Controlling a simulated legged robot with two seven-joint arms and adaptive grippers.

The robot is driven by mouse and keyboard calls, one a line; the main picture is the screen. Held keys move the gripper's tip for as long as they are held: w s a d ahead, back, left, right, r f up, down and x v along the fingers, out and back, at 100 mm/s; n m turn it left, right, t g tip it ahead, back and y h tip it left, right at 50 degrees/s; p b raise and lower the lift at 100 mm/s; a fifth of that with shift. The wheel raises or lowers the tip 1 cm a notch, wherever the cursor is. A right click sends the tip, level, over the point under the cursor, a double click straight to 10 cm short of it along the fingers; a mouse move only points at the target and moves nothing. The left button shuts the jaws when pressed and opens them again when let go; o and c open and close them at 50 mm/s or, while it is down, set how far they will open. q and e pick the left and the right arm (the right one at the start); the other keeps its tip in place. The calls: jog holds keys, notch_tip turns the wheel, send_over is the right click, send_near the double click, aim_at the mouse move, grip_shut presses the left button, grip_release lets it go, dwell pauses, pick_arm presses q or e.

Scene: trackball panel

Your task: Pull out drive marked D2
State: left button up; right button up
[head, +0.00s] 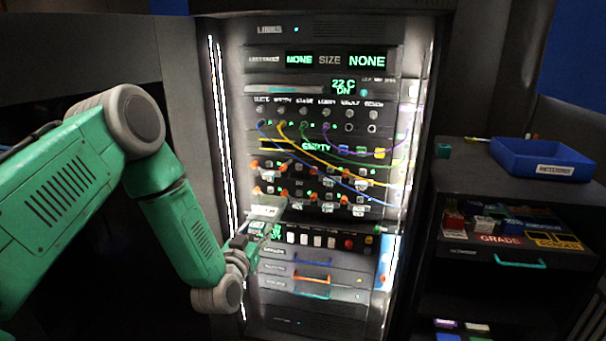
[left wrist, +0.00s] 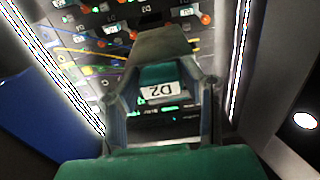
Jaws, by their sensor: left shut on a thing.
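The drive marked D2 (left wrist: 163,91) shows in the left wrist view, its white label upside down between the fingers of my left gripper (left wrist: 160,75). In the head view my left gripper (head: 264,214) is at the left part of the rack (head: 315,130), just below the lower row of orange-handled units. It is shut on the drive. The fingers hide most of the drive's body, and I cannot tell how far it stands out of its slot. My right gripper is not in view.
Blue, yellow and purple cables (head: 345,180) hang across the rack front, right of my left gripper. Buttons (head: 318,241) and drawers with coloured handles (head: 312,279) lie below. At right, a shelf unit carries a blue tray (head: 541,170).

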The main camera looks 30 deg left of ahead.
aim_at(280, 209)
pick_arm(q)
jog(key=b+x, duration=0.1)
jog(key=x, duration=0.2)
jog(key=d+b+x, duration=0.1)
jog(key=x, duration=0.2)
jog(key=d+b+x, duration=0.1)
jog(key=b+x, duration=0.1)
jog(key=x, duration=0.2)
jog(key=shift+w+d+f, duration=0.1)
jog(key=shift+w+f, duration=0.1)
jog(key=shift+w, duration=0.1)
jog(key=shift+w+r, duration=0.1)
jog(key=shift+w, duration=0.4)
